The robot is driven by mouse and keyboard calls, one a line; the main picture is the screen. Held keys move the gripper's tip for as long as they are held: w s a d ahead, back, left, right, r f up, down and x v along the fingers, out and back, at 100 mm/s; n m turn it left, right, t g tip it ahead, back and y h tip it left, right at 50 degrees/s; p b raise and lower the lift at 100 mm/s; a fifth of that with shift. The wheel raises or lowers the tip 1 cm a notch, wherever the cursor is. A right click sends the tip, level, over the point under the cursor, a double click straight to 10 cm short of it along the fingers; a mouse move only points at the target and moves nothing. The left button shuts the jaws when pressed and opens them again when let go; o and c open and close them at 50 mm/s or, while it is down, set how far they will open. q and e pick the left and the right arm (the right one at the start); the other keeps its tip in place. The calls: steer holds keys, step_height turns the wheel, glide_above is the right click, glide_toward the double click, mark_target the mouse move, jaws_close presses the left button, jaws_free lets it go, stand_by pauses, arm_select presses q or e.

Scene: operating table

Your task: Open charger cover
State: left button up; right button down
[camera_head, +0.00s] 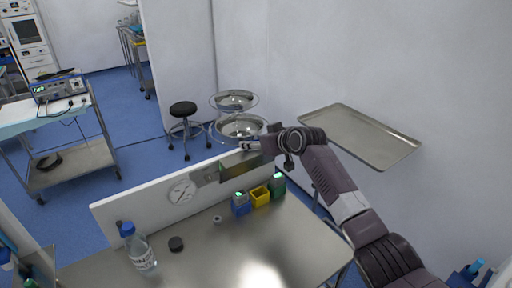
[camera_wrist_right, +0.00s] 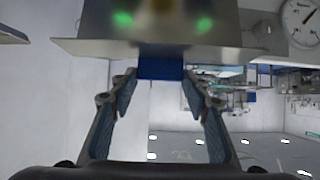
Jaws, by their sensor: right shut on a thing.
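A shiny metal charger cover (camera_head: 238,166) sits at the top of the white panel behind the steel table in the head view. In the right wrist view the cover (camera_wrist_right: 215,47) spans the top, with green glows and a yellow patch on its surface. A blue tab (camera_wrist_right: 160,66) juts from its edge. My right gripper (camera_head: 248,146) is at the cover's upper edge; in the wrist view its fingertips (camera_wrist_right: 160,82) are on either side of the tab, shut on it. My left gripper is not in view.
Blue (camera_head: 241,205), yellow (camera_head: 260,196) and green (camera_head: 278,186) blocks stand on the table below the cover. A gauge (camera_head: 181,191) is on the panel to the left. A bottle (camera_head: 141,254) and black puck (camera_head: 176,244) are on the table. A metal tray (camera_head: 365,136) is behind my right arm.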

steer(key=shift+w+a+r, duration=0.25)
steer(key=shift+w+r, duration=0.15)
steer(key=shift+r, duration=0.25)
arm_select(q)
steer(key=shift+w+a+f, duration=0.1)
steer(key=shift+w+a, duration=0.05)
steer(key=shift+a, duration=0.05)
arm_select(e)
steer(key=shift+r, duration=0.15)
steer(key=c, duration=1.4)
jaws_free()
steer(key=shift+a, duration=0.1)
steer(key=shift+o, duration=1.3)
steer(key=shift+w, duration=0.1)
steer(key=shift+o, duration=0.3)
steer(key=shift+a+f, duration=0.1)
steer(key=shift+f, duration=0.3)
steer(key=shift+v, duration=0.85)
steer(key=v, duration=1)
